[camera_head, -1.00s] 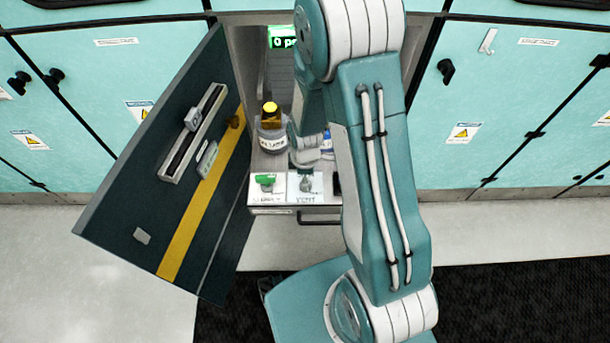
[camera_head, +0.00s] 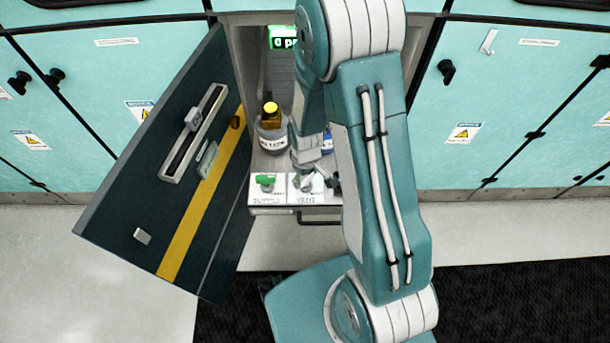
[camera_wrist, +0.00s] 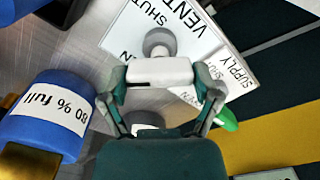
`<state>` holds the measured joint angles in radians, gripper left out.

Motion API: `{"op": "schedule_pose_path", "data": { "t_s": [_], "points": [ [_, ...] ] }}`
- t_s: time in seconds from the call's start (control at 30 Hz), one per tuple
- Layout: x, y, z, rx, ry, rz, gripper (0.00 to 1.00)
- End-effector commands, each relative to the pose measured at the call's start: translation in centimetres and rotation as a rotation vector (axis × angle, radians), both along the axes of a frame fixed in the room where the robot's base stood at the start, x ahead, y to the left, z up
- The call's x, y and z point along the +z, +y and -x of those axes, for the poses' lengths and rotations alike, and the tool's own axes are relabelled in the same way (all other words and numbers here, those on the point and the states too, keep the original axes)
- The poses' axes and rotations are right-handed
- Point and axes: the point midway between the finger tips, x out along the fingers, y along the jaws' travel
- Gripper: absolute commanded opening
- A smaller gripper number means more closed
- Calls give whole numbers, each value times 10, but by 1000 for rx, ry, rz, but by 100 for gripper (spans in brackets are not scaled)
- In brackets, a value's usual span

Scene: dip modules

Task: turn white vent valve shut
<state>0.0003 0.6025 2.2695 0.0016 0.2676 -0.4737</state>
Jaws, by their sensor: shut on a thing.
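The white vent valve handle (camera_wrist: 160,71) lies between my gripper's fingers in the wrist view, with its round grey stem (camera_wrist: 159,42) just beyond. My gripper (camera_wrist: 161,84) is shut on this handle. The vent plate (camera_wrist: 195,45) under it carries the words VENT and SHUT, with another word partly hidden. In the head view my gripper (camera_head: 309,180) is at the vent plate (camera_head: 295,193), and its fingers hide most of the valve. The handle's exact angle against the marks is hard to tell.
The green supply valve (camera_head: 265,180) is close on the left. A yellow-capped bottle (camera_head: 270,135) and a blue container (camera_head: 327,143), labelled 80 % full in the wrist view (camera_wrist: 45,115), stand behind. An open dark cabinet door (camera_head: 160,200) borders the left. A lit green display (camera_head: 284,38) is at the back.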

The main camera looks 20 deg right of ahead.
Motion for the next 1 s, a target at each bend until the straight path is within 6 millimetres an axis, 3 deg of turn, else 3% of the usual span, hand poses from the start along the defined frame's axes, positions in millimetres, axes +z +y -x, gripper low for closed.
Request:
{"op": "schedule_pose_path", "data": {
  "t_s": [0.6,1.0],
  "points": [
    [-1,0,3,-558,6,2,32],
    [-2,1,3,-763,6,3,32]
  ]
}}
